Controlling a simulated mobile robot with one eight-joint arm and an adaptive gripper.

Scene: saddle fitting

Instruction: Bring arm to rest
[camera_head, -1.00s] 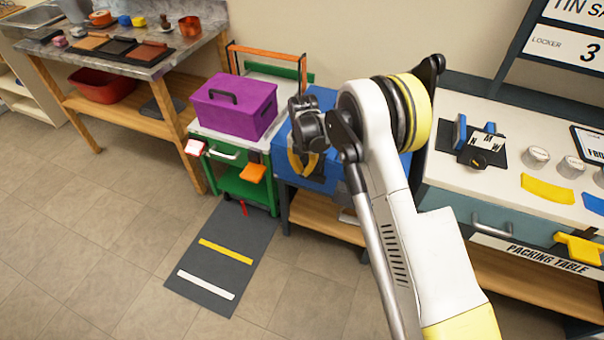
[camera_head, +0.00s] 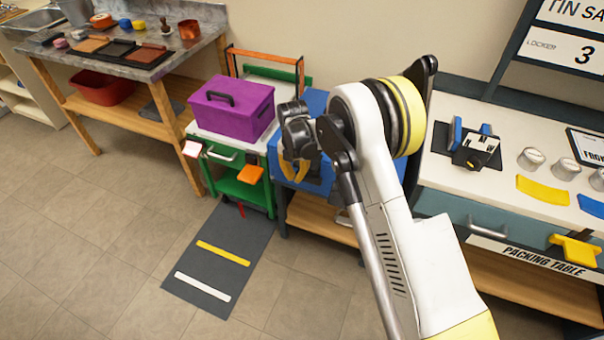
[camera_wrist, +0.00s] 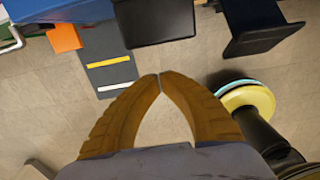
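My arm reaches up from the lower right of the head view, bent at a white and yellow elbow joint. My gripper (camera_head: 294,172) hangs from it, fingers down, in front of the blue surface (camera_head: 318,178) beside the green trolley. In the wrist view the two ochre fingers of my gripper (camera_wrist: 159,75) meet at their tips. Only floor shows in the gap between them, so it is shut and empty. Nothing hangs from it.
A purple toolbox (camera_head: 231,108) sits on the green trolley (camera_head: 240,190). A grey striped mat (camera_head: 225,262) lies on the floor; it also shows in the wrist view (camera_wrist: 110,76). The packing table (camera_head: 480,205) stands at right, a workbench (camera_head: 150,62) at left. Floor at lower left is clear.

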